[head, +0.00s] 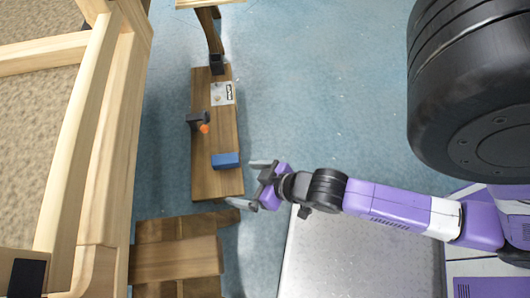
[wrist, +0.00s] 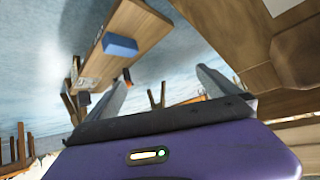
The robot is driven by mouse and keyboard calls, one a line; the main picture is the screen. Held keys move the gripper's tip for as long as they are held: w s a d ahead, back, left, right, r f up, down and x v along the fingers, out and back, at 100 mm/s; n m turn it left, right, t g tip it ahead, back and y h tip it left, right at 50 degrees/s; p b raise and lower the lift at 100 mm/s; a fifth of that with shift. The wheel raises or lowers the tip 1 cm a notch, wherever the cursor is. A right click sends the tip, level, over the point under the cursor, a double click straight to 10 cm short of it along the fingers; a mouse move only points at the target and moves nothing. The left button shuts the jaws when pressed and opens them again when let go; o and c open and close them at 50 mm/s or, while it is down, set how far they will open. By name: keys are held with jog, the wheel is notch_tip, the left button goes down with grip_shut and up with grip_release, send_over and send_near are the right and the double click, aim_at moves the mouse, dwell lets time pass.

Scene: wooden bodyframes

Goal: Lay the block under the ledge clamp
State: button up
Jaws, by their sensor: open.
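A blue block (head: 226,160) lies on the narrow wooden bench (head: 216,184), close to its near end. The block also shows in the wrist view (wrist: 120,46), on the bench top (wrist: 135,22). A dark clamp (head: 197,119) with an orange tip (head: 205,129) stands at the bench's left edge, farther along than the block. My gripper (head: 252,183) is open and empty at the right of the bench's near end, apart from the block. Its fingers also show in the wrist view (wrist: 165,85). Nothing visible lies under the clamp, though the view from above hides part of that spot.
A label plate (head: 222,94) lies on the bench beyond the clamp. Wooden framing (head: 88,150) stands at the left. A wooden stool-like piece (head: 177,258) stands near the bench's near end. A pale grey surface (head: 345,262) lies below my arm. Blue floor (head: 320,90) is clear to the right.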

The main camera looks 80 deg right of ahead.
jog(key=s+a+r+n+t+y, duration=0.1)
jog(key=s+a+r+n+t, duration=0.1)
jog(key=r, duration=0.6)
jog(key=s+a+r+n+t, duration=0.1)
jog(key=s+a+r+t, duration=0.2)
jog(key=r, duration=0.6)
jog(key=shift+s+a+r+n+y, duration=0.3)
jog(key=shift+s+a+n+y, duration=0.15)
jog(key=shift+s, duration=0.2)
